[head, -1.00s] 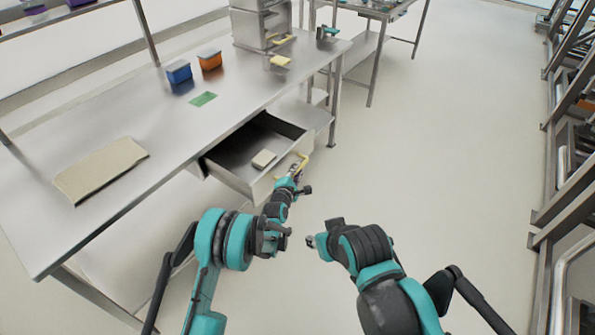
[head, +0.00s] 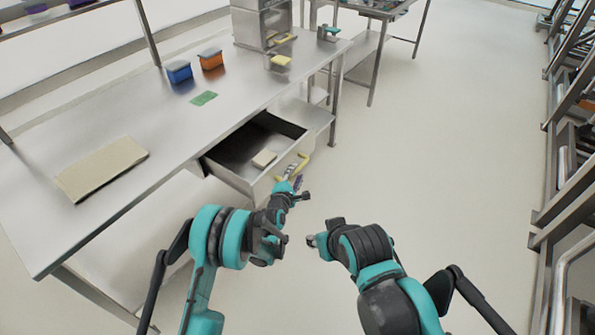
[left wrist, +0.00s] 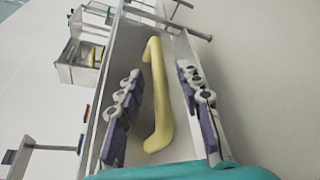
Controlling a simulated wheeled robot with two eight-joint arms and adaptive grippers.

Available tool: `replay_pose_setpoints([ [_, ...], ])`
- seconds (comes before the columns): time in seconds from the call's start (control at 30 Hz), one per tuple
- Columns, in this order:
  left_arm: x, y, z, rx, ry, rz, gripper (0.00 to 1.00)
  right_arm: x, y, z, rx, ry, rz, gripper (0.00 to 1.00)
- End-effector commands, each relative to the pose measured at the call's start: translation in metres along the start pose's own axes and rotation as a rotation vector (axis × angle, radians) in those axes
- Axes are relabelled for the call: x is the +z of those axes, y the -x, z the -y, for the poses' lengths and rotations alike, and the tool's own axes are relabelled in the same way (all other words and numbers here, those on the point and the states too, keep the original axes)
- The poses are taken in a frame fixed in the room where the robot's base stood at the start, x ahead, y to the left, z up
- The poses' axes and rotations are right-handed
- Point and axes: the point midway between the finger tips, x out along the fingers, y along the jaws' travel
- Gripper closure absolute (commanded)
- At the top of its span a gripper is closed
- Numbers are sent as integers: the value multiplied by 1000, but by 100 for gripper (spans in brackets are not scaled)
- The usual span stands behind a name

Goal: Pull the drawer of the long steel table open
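The long steel table (head: 110,130) has its drawer (head: 258,186) standing well out from under the top, with a small beige block (head: 264,158) inside. A yellow bar handle (head: 304,164) is on the drawer front and also shows in the left wrist view (left wrist: 157,95). My left gripper (head: 288,174) is at the handle. In the left wrist view its two fingers are spread on either side of the handle, with gaps between. My right gripper (head: 314,241) hangs over the floor, away from the drawer; its finger opening is too small to tell.
On the tabletop are a blue bin (head: 179,72), an orange bin (head: 210,60), a green card (head: 204,98) and a beige board (head: 102,168). Steel racks (head: 565,180) line the right side. The floor (head: 450,150) between is clear.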

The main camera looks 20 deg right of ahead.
Motion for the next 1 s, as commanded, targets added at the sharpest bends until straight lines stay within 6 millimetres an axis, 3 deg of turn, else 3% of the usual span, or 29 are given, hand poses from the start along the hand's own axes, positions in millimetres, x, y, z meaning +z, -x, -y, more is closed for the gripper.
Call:
replay_pose_setpoints([
  [0.1, 0, 22, 0, 0, 0, 0, 64, 0, 0, 0, 0, 0, 0, 62],
  [0.3, 0, 42, 0, 0, 0, 0, 64, 0, 0, 0, 0, 0, 0, 62],
  [1.0, 0, 44, 0, 0, 0, 0, 64, 0, 0, 0, 0, 0, 0, 62],
])
